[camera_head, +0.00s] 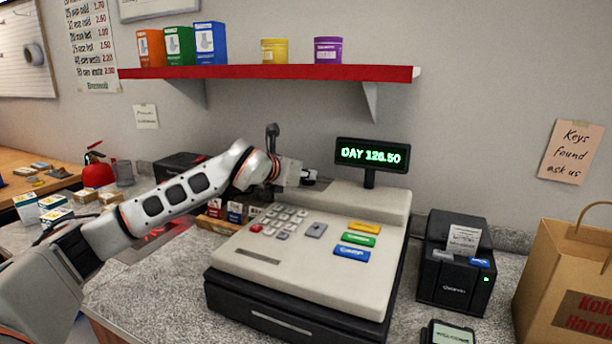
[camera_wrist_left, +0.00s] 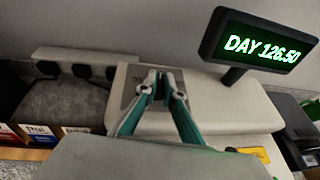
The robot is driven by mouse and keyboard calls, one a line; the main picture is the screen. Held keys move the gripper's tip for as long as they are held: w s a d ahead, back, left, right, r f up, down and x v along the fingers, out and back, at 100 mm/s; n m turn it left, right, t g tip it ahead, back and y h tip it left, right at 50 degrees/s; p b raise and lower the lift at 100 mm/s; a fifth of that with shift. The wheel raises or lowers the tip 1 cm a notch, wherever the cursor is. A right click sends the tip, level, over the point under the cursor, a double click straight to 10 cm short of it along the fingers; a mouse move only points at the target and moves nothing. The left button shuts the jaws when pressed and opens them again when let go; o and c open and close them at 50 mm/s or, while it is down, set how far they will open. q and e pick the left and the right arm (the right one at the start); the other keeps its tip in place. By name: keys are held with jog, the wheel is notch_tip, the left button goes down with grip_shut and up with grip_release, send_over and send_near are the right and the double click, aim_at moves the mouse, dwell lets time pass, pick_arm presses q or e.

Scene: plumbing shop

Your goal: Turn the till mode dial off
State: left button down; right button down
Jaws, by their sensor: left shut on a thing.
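The till (camera_head: 285,262) stands on the counter, a cream body over a black drawer. Its display (camera_head: 371,155) reads "DAY 126.50" in green and also shows in the left wrist view (camera_wrist_left: 262,50). My left gripper (camera_head: 312,178) reaches in from the left to the raised back part of the till. In the left wrist view its two fingers (camera_wrist_left: 165,88) are closed together in front of a grey plate (camera_wrist_left: 138,88) on the till. They are shut on the mode dial, which is mostly hidden between the fingertips. The dial's pointer and marks cannot be read. My right gripper is not in view.
A black receipt printer (camera_head: 455,270) and a paper bag (camera_head: 570,275) stand right of the till. A red shelf (camera_head: 270,73) with boxes and tins hangs above. Small boxes (camera_head: 235,212) stand left of the till, under my left arm.

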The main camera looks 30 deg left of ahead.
pick_arm(q)
jog(key=shift+d+f, duration=0.1)
jog(key=shift+f, duration=0.2)
jog(key=c, duration=2.2)
grip_release()
jog(key=shift+o, duration=0.2)
jog(key=v, duration=1.2)
jog(key=shift+r, duration=0.3)
